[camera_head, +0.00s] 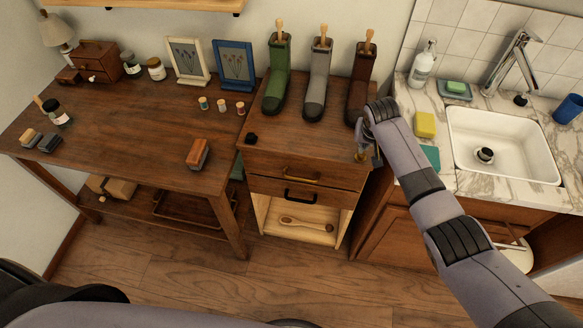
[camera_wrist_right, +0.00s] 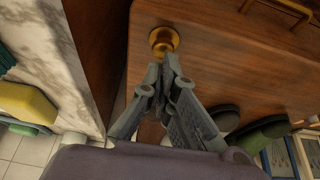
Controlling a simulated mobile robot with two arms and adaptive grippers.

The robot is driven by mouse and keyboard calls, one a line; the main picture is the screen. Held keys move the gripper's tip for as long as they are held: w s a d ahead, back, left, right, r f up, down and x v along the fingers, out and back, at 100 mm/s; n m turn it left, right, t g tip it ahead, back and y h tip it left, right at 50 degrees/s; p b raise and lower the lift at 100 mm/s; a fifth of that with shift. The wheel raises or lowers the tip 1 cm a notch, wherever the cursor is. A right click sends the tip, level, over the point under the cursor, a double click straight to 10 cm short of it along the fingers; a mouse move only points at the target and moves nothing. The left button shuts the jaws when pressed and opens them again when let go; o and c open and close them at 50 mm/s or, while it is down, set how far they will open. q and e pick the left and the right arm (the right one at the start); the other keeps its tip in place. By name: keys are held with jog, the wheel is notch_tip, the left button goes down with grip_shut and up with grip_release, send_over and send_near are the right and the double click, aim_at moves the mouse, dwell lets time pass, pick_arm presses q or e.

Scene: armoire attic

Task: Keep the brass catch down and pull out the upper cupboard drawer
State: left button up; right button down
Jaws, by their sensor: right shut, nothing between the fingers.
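The small cupboard (camera_head: 262,160) stands between the wooden table and the sink. Its upper drawer (camera_head: 268,166) looks closed and has a brass handle (camera_head: 301,176). The brass catch (camera_head: 361,156) is a round knob on the cupboard top's right front corner; it also shows in the right wrist view (camera_wrist_right: 164,38). My right gripper (camera_wrist_right: 167,62) is shut and empty, its fingertips at the knob's edge. I cannot tell whether they press it down. In the head view the right gripper (camera_head: 372,152) is partly hidden by its own wrist. My left gripper is out of view.
A drawer with a black handle (camera_head: 301,196) sits below, over an open shelf with a wooden spoon (camera_head: 306,223). Green (camera_head: 276,85), grey (camera_head: 317,90) and brown (camera_head: 359,92) boots stand at the cupboard's back. The sink counter (camera_head: 440,180) is close on the right.

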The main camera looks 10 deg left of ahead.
pick_arm(q)
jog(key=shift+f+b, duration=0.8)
jog(key=shift+b, duration=0.05)
pick_arm(e)
jog(key=shift+f, duration=1.25)
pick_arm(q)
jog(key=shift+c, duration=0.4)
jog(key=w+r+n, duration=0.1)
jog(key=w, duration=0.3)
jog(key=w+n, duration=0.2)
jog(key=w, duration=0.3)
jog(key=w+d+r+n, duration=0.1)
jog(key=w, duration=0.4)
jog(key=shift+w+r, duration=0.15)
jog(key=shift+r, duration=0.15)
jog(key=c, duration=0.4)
pick_arm(e)
jog(key=shift+s, duration=0.1)
pick_arm(q)
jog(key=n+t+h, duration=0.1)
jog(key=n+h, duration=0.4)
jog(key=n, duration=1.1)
send_near(301, 178)
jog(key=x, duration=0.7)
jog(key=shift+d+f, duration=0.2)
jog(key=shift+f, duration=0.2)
